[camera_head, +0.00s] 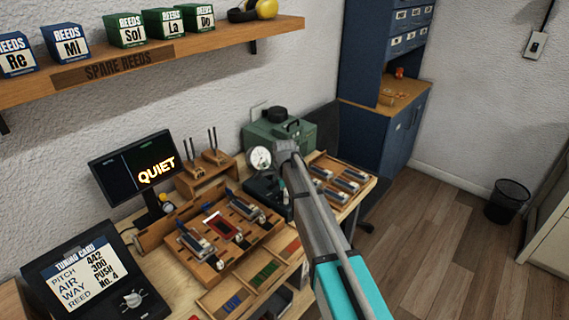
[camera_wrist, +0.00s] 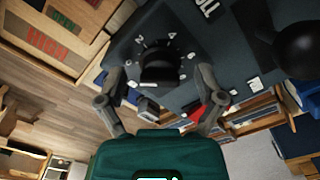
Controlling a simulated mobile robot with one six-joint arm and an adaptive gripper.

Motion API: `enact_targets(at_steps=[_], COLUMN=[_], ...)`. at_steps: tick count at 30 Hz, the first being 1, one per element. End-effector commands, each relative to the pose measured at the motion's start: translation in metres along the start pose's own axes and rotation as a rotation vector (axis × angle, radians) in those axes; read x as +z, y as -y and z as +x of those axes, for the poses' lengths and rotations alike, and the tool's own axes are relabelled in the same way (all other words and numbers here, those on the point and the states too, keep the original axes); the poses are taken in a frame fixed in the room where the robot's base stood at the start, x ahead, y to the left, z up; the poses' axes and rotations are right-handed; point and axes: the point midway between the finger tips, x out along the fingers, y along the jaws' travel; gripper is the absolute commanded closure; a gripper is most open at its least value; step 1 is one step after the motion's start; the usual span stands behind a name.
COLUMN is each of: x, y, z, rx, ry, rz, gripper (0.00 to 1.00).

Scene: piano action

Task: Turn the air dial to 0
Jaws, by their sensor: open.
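The air dial (camera_wrist: 158,68) appears in the wrist view as a round black knob on a dark panel (camera_wrist: 90,55), ringed by white marks and small numerals, a 4 among them. Which mark the knob points to is not clear. My gripper (camera_wrist: 158,80) is open, with one finger on each side of the knob; I cannot tell whether either finger touches it. In the head view my gripper's end (camera_head: 285,150) is over the right part of the bench beside a dark box (camera_head: 262,190). My arm hides part of that area, and the dial cannot be made out there.
A green machine (camera_head: 297,132) with a round white gauge (camera_head: 259,158) stands behind my gripper. A tray of metal parts (camera_head: 318,160) lies right. A monitor (camera_head: 127,160) reads QUIET. A shelf (camera_head: 180,55) hangs above.

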Motion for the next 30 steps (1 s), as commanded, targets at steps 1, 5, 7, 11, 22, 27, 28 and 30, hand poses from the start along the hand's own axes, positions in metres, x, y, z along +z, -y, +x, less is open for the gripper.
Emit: enact_targets(at_steps=[1, 5, 7, 11, 22, 27, 28, 30], x=[0.0, 0.0, 0.0, 0.0, 0.0, 0.0, 0.0, 0.0], y=[0.0, 0.0, 0.0, 0.0, 0.0, 0.0, 0.0, 0.0], z=[0.0, 0.0, -0.011, -0.023, -0.053, -0.068, -0.07, -0.076], rx=[0.0, 0.0, 0.0, 0.0, 0.0, 0.0, 0.0, 0.0], ry=[0.0, 0.0, 0.0, 0.0, 0.0, 0.0, 0.0, 0.0], rz=[0.032, 0.118, 0.117, 0.115, 0.113, 0.113, 0.113, 0.113], gripper=[0.13, 0.13, 0.13, 0.13, 0.13, 0.13, 0.13, 0.13])
